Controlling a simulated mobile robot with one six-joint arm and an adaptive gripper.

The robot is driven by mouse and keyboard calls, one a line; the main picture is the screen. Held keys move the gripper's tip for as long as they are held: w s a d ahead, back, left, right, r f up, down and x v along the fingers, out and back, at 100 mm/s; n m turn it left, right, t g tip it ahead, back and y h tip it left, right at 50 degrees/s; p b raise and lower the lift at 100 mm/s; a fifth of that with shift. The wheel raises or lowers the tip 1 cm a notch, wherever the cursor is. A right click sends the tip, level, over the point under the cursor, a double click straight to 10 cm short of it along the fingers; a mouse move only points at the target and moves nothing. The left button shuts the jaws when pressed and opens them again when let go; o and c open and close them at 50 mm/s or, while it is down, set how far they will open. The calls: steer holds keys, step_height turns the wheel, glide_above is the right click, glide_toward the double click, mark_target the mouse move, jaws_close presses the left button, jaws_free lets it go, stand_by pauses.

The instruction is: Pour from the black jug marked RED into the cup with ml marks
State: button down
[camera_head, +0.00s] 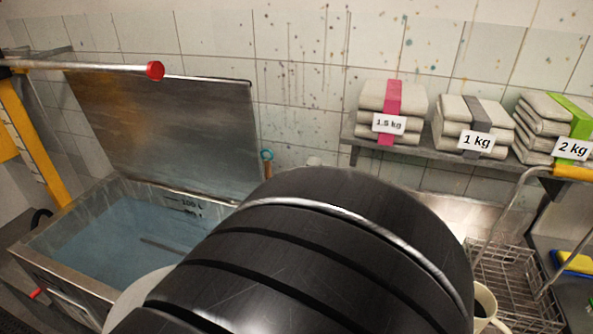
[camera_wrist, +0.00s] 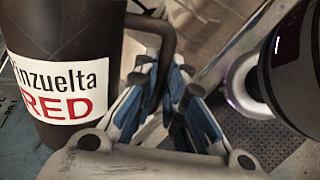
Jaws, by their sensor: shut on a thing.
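The black jug (camera_wrist: 62,35) stands at the left of the wrist view, with a white label reading "inzuelta" and RED in red letters. Its dark handle (camera_wrist: 165,42) runs down between the blue-padded fingers of my gripper (camera_wrist: 168,88), which is shut on it. The jug looks about upright; its mouth and contents are out of frame. In the head view my own black arm link covers the middle and hides the gripper and jug. A pale cup-like vessel (camera_head: 485,303) with a dark inside shows partly at lower right; I see no ml marks on it.
An open steel tank (camera_head: 75,215) of bluish liquid stands at left, its lid (camera_head: 170,135) raised. A wire basket (camera_head: 515,280) is at right. A wall shelf (camera_head: 425,148) holds banded fabric stacks marked 1.5 kg, 1 kg and 2 kg. A red-tipped bar (camera_head: 90,66) sticks out upper left.

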steer(key=shift+r+y, duration=0.15)
steer(key=shift+y, duration=0.15)
stand_by(1.5)
